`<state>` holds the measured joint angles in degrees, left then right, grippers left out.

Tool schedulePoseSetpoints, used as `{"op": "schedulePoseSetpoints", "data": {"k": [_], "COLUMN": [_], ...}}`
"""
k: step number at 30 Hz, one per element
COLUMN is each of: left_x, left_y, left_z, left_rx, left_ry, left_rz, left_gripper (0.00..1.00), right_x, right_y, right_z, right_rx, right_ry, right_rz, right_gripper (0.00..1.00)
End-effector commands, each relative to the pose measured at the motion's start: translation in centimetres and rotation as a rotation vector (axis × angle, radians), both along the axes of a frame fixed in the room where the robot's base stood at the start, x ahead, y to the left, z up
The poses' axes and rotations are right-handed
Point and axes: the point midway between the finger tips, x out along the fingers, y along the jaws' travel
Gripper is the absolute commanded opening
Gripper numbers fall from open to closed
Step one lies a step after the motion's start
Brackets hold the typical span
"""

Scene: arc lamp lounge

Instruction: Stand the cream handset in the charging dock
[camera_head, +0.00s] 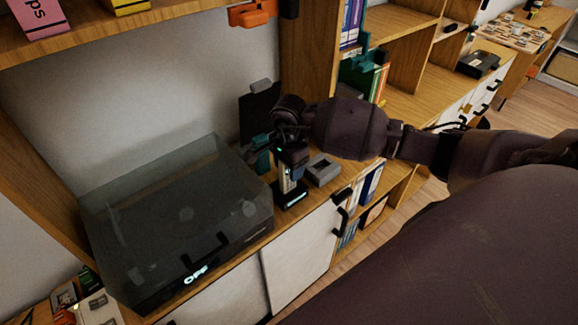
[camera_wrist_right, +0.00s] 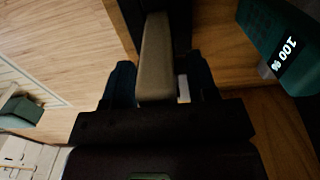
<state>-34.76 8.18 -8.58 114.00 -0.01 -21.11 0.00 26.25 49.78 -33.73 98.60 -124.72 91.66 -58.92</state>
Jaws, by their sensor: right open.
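The cream handset (camera_head: 285,181) stands roughly upright at the black charging dock (camera_head: 291,199), which has a lit strip at its front, on the wooden cabinet top. My right gripper (camera_head: 289,160) is just above, around the handset's upper part. In the right wrist view the handset (camera_wrist_right: 156,55) lies between the two dark fingers (camera_wrist_right: 160,80), which are open. Its far end meets a dark body; whether it is fully seated is hard to tell. My left gripper is not in view.
A smoky clear-lidded box (camera_head: 170,215) reading OFF stands left of the dock. A small grey block (camera_head: 322,171) sits close on the right. A teal device (camera_wrist_right: 275,40) reading 100 % is near the handset. The cabinet's front edge is close.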

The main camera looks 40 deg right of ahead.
Motion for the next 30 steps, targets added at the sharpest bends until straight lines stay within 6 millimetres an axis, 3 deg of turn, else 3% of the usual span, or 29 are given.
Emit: {"op": "schedulePoseSetpoints", "data": {"k": [12,18,30], "left_x": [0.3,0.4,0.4], "left_y": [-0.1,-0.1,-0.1], "left_z": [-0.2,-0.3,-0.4], "left_rx": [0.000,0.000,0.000], "left_ry": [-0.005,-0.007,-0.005], "left_rz": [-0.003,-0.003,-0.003], "left_gripper": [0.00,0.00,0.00], "right_x": [0.1,0.1,0.1], "right_y": [-0.1,-0.1,0.0], "right_z": [7.6,10.5,11.9], "right_rx": [-0.004,-0.003,-0.001], "right_ry": [-0.005,-0.003,-0.002], "right_rz": [0.002,0.001,0.000], "right_gripper": [0.53,0.53,0.53]}}
